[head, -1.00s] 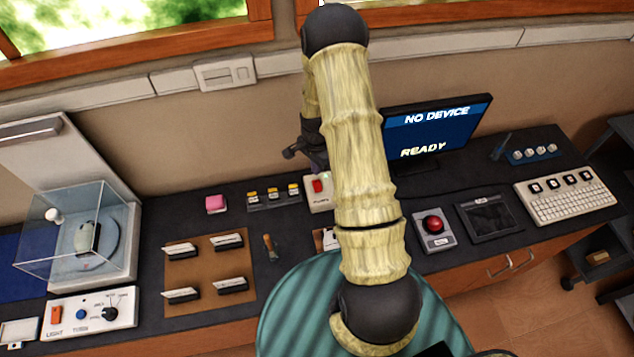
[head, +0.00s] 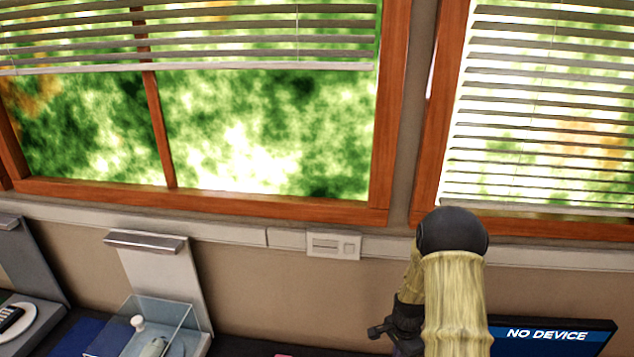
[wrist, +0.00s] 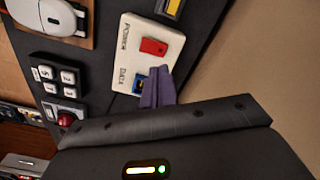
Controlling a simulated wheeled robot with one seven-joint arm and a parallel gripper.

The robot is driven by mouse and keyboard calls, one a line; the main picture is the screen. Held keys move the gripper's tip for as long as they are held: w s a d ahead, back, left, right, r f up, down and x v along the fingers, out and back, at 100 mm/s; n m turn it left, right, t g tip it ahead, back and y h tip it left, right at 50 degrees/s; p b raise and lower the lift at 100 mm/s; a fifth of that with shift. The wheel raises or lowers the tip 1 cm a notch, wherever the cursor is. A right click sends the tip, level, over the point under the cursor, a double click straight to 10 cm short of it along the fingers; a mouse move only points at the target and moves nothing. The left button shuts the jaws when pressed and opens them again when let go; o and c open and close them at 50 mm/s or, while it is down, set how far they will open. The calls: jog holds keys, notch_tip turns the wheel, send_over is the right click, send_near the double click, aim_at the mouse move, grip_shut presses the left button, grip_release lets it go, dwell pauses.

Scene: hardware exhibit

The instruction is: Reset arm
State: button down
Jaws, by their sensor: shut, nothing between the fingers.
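My gripper (head: 378,331) shows at the bottom of the head view, dark, hanging beside my pale yellow arm. In the wrist view its narrow purple-grey fingers (wrist: 158,88) are together and empty. They appear over or beside the blue and yellow DATA socket of a white panel (wrist: 128,58). I cannot tell whether they touch it. The panel also carries a red switch (wrist: 154,47) near the POWER label. The panel is out of the head view.
A monitor (head: 550,335) reading NO DEVICE stands right of my arm. A clear case (head: 150,322) stands at lower left. The wrist view shows a white mouse (wrist: 45,14), a keypad (wrist: 60,78) and a red button (wrist: 66,118). Most of the bench is outside the head view.

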jog(key=s+a+r+n+t, duration=0.1)
jog(key=s+a+r+n, duration=0.4)
jog(key=r, duration=0.5)
jog(key=s+a+r+n+t+b, duration=0.1)
jog(key=s+a+r+n, duration=0.4)
jog(key=s+r+n, duration=0.3)
jog(key=s+r, duration=0.3)
jog(key=shift+n+t, duration=0.3)
jog(key=shift+n, duration=0.1)
